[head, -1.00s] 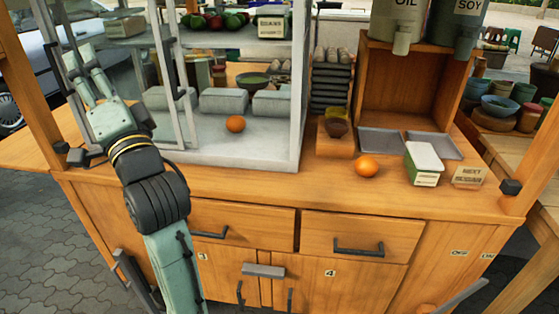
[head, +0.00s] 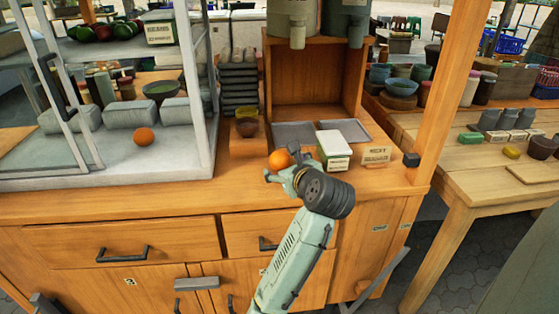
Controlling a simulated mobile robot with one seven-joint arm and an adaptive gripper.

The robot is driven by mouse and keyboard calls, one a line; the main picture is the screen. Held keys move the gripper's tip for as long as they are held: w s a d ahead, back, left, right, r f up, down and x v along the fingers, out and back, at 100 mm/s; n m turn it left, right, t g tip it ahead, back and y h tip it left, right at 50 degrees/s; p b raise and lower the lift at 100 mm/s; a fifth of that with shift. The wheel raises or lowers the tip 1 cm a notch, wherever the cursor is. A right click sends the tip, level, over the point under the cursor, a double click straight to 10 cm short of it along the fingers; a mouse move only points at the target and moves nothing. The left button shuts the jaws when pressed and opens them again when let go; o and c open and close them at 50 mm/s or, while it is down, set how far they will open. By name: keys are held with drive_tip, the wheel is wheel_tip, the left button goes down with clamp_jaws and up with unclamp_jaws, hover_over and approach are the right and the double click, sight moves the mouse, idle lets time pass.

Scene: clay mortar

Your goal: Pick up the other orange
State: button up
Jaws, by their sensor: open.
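One orange (head: 280,159) is on the wooden counter, left of the white-lidded box. My gripper (head: 281,176) is open right at this orange, on its near side, and covers its lower part. I cannot tell whether the fingers touch it or reach around it. A second orange (head: 144,136) sits on the pale floor of the glass-sided case at the left, well away from my gripper.
The white-lidded box (head: 334,148) stands close to the right of my gripper, with a small sign (head: 377,156) beyond it. Grey trays (head: 293,134) lie behind. A case post (head: 203,90) stands between the two oranges. The counter's front left is clear.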

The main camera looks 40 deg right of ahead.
sight(283, 163)
drive_tip(key=x, duration=0.2)
drive_tip(key=p+x, duration=0.1)
drive_tip(key=x, duration=0.2)
drive_tip(key=shift+d+r, duration=0.2)
drive_tip(key=shift+r, duration=0.05)
drive_tip(key=shift+w+d+f, duration=0.15)
drive_tip(key=shift+w+f, duration=0.1)
drive_tip(key=shift+w, duration=0.1)
drive_tip(key=shift+c, duration=0.6)
drive_tip(key=c, duration=1.2)
